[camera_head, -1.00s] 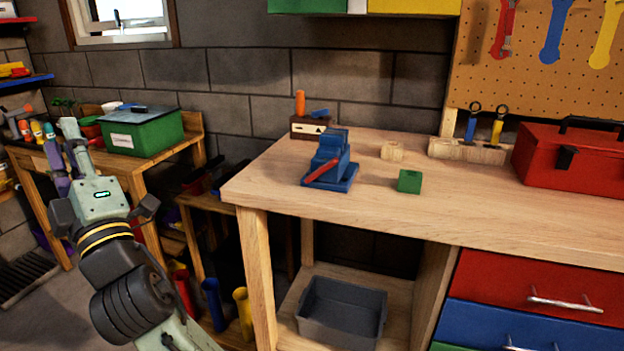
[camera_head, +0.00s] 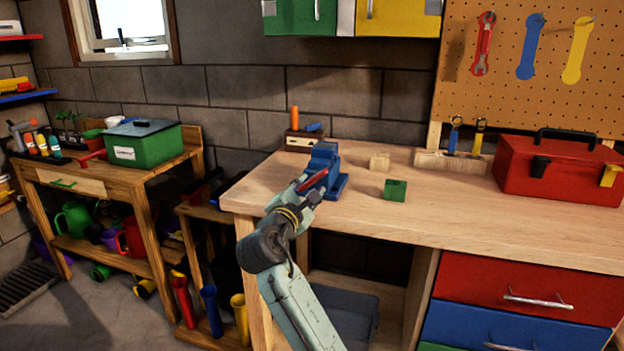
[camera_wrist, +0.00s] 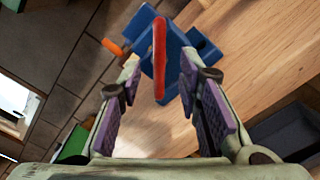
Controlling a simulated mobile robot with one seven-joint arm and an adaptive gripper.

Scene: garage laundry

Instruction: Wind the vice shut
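The blue vice (camera_head: 327,168) stands on the left end of the wooden workbench, and its lower front is partly hidden behind my arm in the head view. Its red handle (camera_head: 312,181) slants just beyond my gripper; in the wrist view the handle (camera_wrist: 159,58) is a long red bar in front of the blue vice body (camera_wrist: 186,58). My gripper (camera_wrist: 157,92) is open, with its purple-padded fingers on either side of the handle's near end and a gap on both sides. Whether the vice jaws are apart cannot be told.
A red toolbox (camera_head: 555,172) is at the right. The bench top (camera_head: 450,210) between is clear.

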